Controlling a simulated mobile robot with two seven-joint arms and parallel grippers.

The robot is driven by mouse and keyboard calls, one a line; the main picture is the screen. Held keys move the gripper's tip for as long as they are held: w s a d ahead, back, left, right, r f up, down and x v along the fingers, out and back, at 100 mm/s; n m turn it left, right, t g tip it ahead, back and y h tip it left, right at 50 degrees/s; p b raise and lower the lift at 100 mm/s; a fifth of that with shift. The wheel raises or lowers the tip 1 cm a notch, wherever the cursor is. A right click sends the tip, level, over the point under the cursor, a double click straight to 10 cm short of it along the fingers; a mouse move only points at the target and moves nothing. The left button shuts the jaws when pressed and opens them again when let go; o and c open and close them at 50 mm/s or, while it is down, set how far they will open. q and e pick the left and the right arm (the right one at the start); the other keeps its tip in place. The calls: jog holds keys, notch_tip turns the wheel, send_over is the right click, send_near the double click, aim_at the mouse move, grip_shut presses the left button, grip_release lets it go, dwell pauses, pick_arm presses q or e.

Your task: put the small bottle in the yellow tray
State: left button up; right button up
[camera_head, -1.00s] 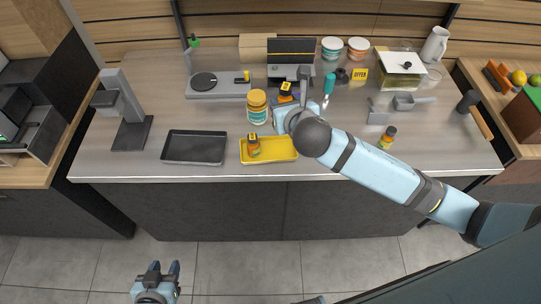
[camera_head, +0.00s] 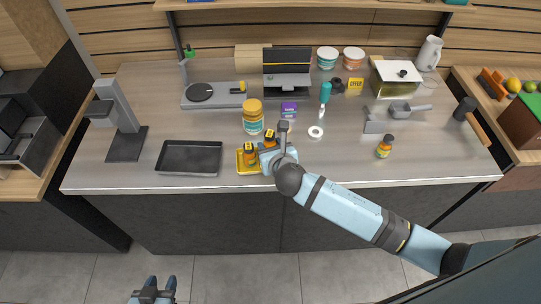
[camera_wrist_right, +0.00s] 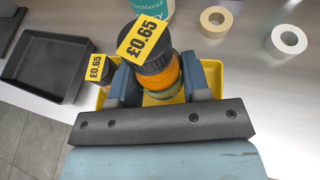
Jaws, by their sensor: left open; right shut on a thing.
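My right gripper (camera_head: 267,150) is shut on a small orange bottle (camera_head: 269,137) with a black cap and a yellow price tag. In the right wrist view the held bottle (camera_wrist_right: 160,75) is upright between the fingers (camera_wrist_right: 158,90), over the yellow tray (camera_wrist_right: 213,72). I cannot tell whether its base touches the tray. In the head view the yellow tray (camera_head: 241,166) is partly hidden by my gripper. A similar small bottle (camera_head: 249,153) stands in its left part. Another small bottle (camera_head: 384,147) stands on the counter at right. My left gripper (camera_head: 153,284) is open and empty, low in front of the counter.
A black tray (camera_head: 190,158) lies left of the yellow one. The front right counter is mostly clear.

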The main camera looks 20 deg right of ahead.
notch_tip(320, 180, down, 4)
jog(key=shift+r, duration=0.15)
jog(key=shift+f, duration=0.2)
jog(key=shift+f, duration=0.15)
jog(key=o, duration=0.8)
jog(key=shift+c, duration=0.2)
